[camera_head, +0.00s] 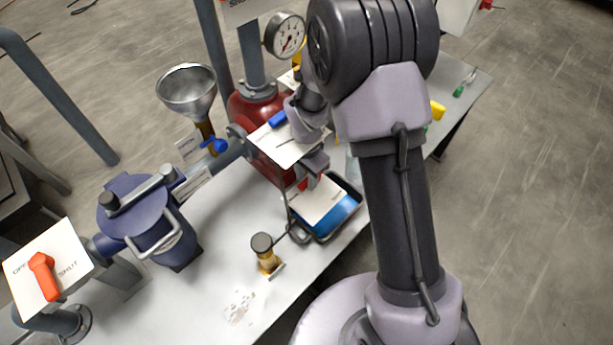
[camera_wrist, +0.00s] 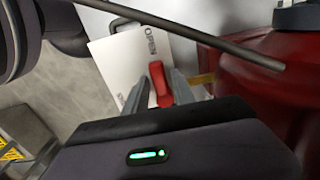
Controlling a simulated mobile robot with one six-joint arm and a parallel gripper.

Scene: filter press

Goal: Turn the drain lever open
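The red drain lever (camera_wrist: 160,86) shows in the wrist view in front of a white plate (camera_wrist: 123,62) marked OPEN at its upper end; the lettering at the other end is partly hidden. My gripper (camera_wrist: 160,78) has one grey finger on each side of the lever, very close to it. I cannot tell whether both fingers touch it. In the head view my gripper (camera_head: 312,164) is low beside the red vessel (camera_head: 254,110), and a bit of red shows below it; my arm hides much of this spot.
A dark tray (camera_head: 350,222) and a small brass fitting (camera_head: 268,262) stand near my gripper on the table. A rod (camera_wrist: 200,36) crosses the wrist view.

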